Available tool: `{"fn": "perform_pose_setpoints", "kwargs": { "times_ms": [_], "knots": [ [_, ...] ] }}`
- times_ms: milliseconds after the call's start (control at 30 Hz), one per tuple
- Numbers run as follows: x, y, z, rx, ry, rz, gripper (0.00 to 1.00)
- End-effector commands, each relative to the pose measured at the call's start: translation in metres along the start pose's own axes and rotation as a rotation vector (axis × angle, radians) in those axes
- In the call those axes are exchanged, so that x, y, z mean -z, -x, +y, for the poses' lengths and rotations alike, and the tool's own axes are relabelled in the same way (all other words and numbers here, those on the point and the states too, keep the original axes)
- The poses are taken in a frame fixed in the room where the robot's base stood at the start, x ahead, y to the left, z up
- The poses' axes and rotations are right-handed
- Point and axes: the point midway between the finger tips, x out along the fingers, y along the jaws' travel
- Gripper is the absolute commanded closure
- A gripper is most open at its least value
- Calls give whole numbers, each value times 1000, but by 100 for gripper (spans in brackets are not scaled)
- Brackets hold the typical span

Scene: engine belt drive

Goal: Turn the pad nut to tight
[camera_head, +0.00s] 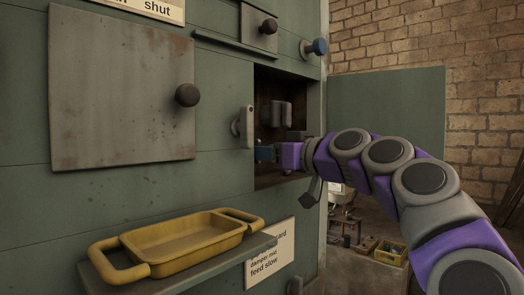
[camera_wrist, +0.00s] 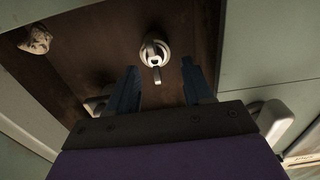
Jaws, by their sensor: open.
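A pale metal round fitting with a short stub, which I take for the pad nut (camera_wrist: 155,50), sits on the brown back wall of a recess. In the wrist view it lies ahead of my open gripper (camera_wrist: 162,72), between the lines of the two dark blue fingers. No contact shows, and the fingers hold nothing. In the head view my gripper (camera_head: 264,154) is at the mouth of the dark recess (camera_head: 268,90) in the green cabinet. The nut cannot be made out for certain there.
Grey handle-like parts (camera_head: 245,127) stand at the recess's left edge. The green door (camera_head: 388,115) is swung open at right. A rusty panel with a black knob (camera_head: 187,95) is at left. A yellow tray (camera_head: 185,243) rests on a shelf below. A pale lump (camera_wrist: 35,40) sits inside the recess.

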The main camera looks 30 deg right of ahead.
Motion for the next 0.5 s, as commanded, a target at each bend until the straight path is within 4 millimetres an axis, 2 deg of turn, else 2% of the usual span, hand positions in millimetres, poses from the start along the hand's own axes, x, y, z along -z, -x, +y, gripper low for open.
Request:
{"fn": "perform_pose_setpoints", "kwargs": {
  "times_ms": [33,200,367,500],
  "knots": [
    [-1,-9,2,0,-1,-2,49],
    [-2,-24,12,0,-7,2,49],
    [-2,-31,17,-2,-8,4,49],
    [-1,-31,12,0,-7,3,49]
  ]
}}
